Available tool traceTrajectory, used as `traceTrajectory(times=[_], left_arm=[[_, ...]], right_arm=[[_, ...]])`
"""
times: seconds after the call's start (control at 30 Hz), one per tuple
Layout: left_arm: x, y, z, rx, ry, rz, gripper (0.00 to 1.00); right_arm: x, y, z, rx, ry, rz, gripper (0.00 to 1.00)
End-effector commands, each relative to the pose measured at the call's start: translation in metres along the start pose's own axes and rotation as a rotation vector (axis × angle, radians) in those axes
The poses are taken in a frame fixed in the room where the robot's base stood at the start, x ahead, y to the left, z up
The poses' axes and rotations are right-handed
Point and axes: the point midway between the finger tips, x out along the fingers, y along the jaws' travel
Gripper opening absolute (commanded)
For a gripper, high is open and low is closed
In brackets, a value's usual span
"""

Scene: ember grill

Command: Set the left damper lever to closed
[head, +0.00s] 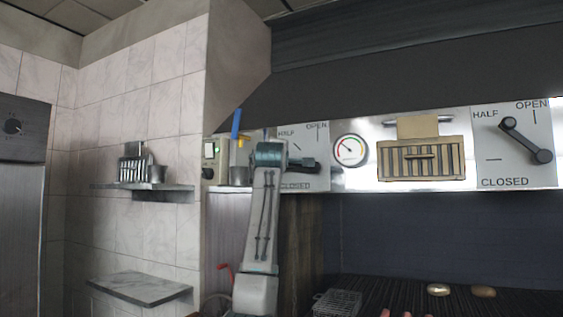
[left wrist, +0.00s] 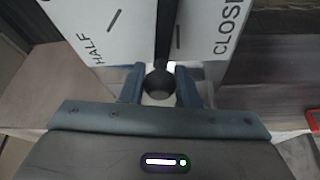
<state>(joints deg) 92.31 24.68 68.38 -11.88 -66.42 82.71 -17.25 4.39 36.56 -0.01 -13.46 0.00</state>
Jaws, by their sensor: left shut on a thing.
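The left damper panel (head: 322,182) has HALF, OPEN and CLOSED labels, and its dark lever (head: 303,164) lies roughly level, pointing left. My left gripper (head: 287,164) is at the lever's free end and partly hides it. In the left wrist view my left gripper (left wrist: 159,88) is shut on the lever's round black knob (left wrist: 159,80). The lever runs up between the HALF mark and the CLOSED mark there, closer to the CLOSED mark. My right gripper is in neither view.
A right damper lever (head: 525,140) points up and left on its own panel. A round gauge (head: 350,150) and a beige vent (head: 421,173) sit between the panels. A shelf with a blue-handled tool (head: 236,124) is left of my arm. A grill lies below.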

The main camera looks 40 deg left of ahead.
Motion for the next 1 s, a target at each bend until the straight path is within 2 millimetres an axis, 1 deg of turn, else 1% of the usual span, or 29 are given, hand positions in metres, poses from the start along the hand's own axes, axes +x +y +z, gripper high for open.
traceTrajectory(times=[0.03, 0.2, 0.3, 0.53, 0.97, 1.0], left_arm=[[0.0, -0.006, 0.001, -0.028, 0.0, -0.014, 0.0], [0.0, -0.015, 0.001, -0.112, 0.0, -0.05, 0.0], [0.0, -0.018, 0.002, -0.147, 0.0, -0.063, 0.0], [-0.001, -0.021, 0.002, -0.188, 0.0, -0.08, 0.0], [0.0, -0.024, 0.003, -0.193, -0.001, -0.087, 0.0], [0.0, -0.024, 0.003, -0.193, -0.001, -0.087, 0.36]], right_arm=[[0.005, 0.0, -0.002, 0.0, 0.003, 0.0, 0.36], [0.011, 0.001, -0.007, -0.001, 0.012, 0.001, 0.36], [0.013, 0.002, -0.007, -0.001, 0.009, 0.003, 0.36], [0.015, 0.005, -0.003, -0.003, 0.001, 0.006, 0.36], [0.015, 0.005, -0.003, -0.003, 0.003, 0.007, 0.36], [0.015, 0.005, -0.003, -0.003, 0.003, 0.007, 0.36]])
